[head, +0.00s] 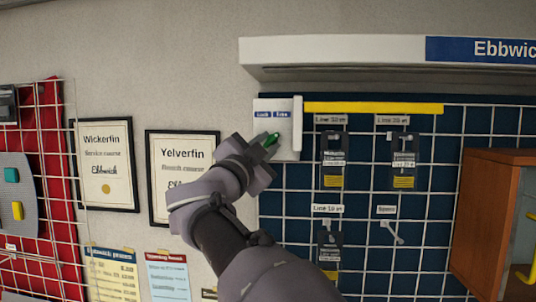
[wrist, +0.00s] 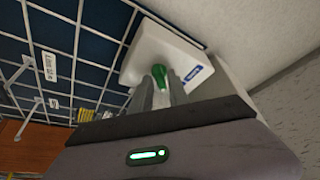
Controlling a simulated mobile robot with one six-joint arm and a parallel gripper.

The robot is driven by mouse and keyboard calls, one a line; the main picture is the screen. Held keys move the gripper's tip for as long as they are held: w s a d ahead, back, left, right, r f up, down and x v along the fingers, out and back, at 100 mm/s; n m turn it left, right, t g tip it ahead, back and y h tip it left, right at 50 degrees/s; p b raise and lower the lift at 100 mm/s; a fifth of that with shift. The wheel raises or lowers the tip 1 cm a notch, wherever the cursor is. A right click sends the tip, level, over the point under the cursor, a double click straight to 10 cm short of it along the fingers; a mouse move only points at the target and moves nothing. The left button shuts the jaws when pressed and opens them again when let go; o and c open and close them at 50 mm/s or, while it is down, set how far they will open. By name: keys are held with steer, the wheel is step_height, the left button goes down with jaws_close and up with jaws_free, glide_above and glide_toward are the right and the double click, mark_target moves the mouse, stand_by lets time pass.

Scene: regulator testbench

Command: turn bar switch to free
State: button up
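The bar switch is a white plate (head: 268,117) with blue labels that look like "Lock" on the left and "Free" on the right. Its green bar (head: 272,139) sits low on the plate and looks tilted. My gripper (head: 263,146) reaches up to it from the lower left. In the wrist view, the white plate (wrist: 150,48) stands ahead and the green bar (wrist: 160,73) shows at my fingertips (wrist: 163,84). The fingers are close together around the bar. I cannot tell whether they press on it. My gripper hides part of the plate.
A white upright strip (head: 297,123) and a yellow bar (head: 375,108) adjoin the plate. A wooden cabinet (head: 490,220) stands far right. Framed certificates (head: 104,160) hang on the wall at left.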

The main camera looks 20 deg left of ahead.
steer(key=b+v, duration=0.6)
steer(key=v, duration=1.1)
steer(key=shift+f, duration=0.1)
steer(key=w+d+f+n+g+y+b, duration=0.1)
steer(key=w+d+f+n+y+b, duration=0.15)
steer(key=d+f+b, duration=0.4)
steer(key=w+d+f+n+g+y+b, duration=0.1)
steer(key=d+f+n+g+y+b, duration=0.15)
steer(key=f+b, duration=0.7)
steer(key=w+d+f+n+g+y+b, duration=0.15)
steer(key=d+f+n+y+b, duration=0.35)
steer(key=f, duration=0.6)
steer(key=s+d+f+m+g+h+b, duration=0.1)
steer(key=s+d+f, duration=0.5)
steer(key=f, duration=0.9)
steer(key=s+d+f+m+g+h+b, duration=0.1)
steer(key=s+d+f+g+h+b, duration=0.2)
steer(key=f, duration=1.2)
steer(key=s+d+f+m+g+h+b, duration=0.2)
steer(key=s+d+f+g+b, duration=0.4)
steer(key=f, duration=1)
steer(key=s+d+h+b, duration=0.1)
steer(key=s+d+b, duration=0.1)
steer(key=s+d, duration=0.2)
steer(key=shift+s+d+b, duration=0.25)
steer(key=shift+s+b, duration=0.05)
steer(key=shift+s, duration=0.75)
